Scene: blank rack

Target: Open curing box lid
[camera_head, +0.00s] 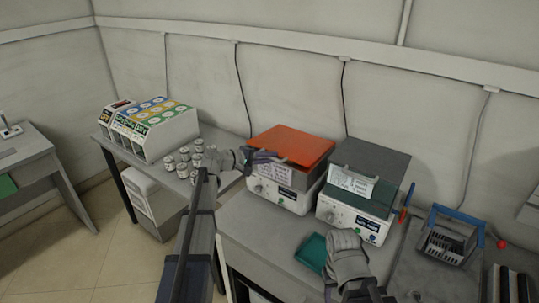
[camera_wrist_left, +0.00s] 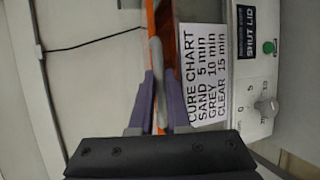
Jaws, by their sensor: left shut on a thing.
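The curing box (camera_head: 285,194) has a white front with a knob and an orange lid (camera_head: 292,143). The lid lies down or nearly so; I cannot tell if there is a small gap. My left gripper (camera_head: 268,157) is at the lid's front edge. In the left wrist view the purple fingers (camera_wrist_left: 157,92) are shut on the grey lid handle (camera_wrist_left: 156,55). A cure chart (camera_wrist_left: 205,75) is on the box beside them. My right gripper (camera_head: 345,250) is low in front of the second box; its fingertips are not clear.
A second box (camera_head: 350,218) with a grey lid stands close on the right. A teal tray (camera_head: 312,250) lies in front of it. Several small jars (camera_head: 183,160) and a colored-label dispenser rack (camera_head: 150,128) stand left. A blue-handled basket (camera_head: 450,235) sits right.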

